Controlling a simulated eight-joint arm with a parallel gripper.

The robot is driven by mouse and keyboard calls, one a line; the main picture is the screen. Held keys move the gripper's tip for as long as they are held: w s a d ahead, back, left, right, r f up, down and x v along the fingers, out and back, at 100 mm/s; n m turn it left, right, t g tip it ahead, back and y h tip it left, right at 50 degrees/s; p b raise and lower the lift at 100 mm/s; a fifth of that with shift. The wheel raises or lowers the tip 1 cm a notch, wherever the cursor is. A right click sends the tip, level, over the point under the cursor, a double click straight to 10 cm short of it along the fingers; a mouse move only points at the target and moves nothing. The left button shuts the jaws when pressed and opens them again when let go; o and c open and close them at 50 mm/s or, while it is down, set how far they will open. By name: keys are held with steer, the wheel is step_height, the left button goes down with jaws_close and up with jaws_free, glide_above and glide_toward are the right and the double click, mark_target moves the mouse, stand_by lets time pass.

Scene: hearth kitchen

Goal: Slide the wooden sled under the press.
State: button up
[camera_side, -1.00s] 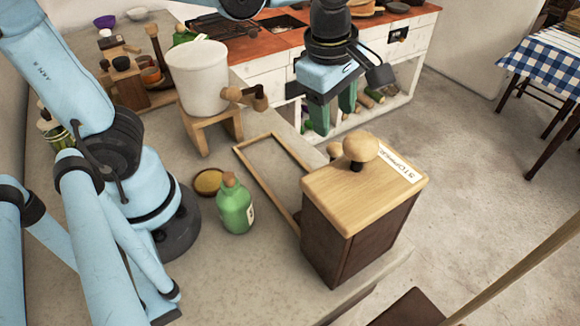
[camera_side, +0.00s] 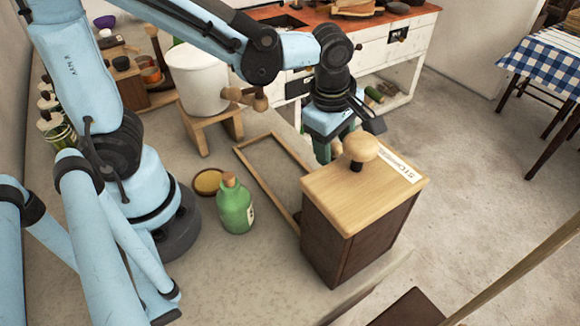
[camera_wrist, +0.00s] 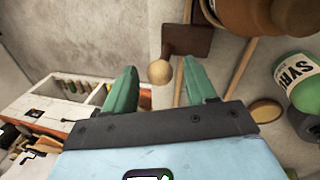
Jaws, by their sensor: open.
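The sled, as far as I can tell, is the dark wooden block (camera_wrist: 196,41) with a pale round knob (camera_wrist: 159,72), in the wrist view near thin wooden rails (camera_wrist: 243,70). My gripper (camera_wrist: 159,68) is open, and the knob appears between its fingertips with no clear contact. In the side view my gripper (camera_side: 336,145) is low behind the knobbed wooden box (camera_side: 330,238), which hides most of the sled. The rails (camera_side: 262,180) lie on the counter left of that box. I cannot tell for certain which thing is the press; a white tub (camera_side: 197,85) stands on a wooden stand.
A green corked bottle (camera_side: 235,208) and a small round dish (camera_side: 207,182) stand left of the rails. A wooden tap (camera_side: 246,97) sticks out from the tub. The counter's front is bare. A brown rounded shape (camera_wrist: 240,14) fills the wrist view's upper right.

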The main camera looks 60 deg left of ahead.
jaws_close()
steer(key=shift+d, duration=2.35)
jaws_free()
steer(key=shift+a, duration=0.1)
step_height(320, 180, up, 12)
steer(key=s, duration=0.2)
steer(key=shift+d, duration=0.25)
steer(key=shift+s+f, duration=0.1)
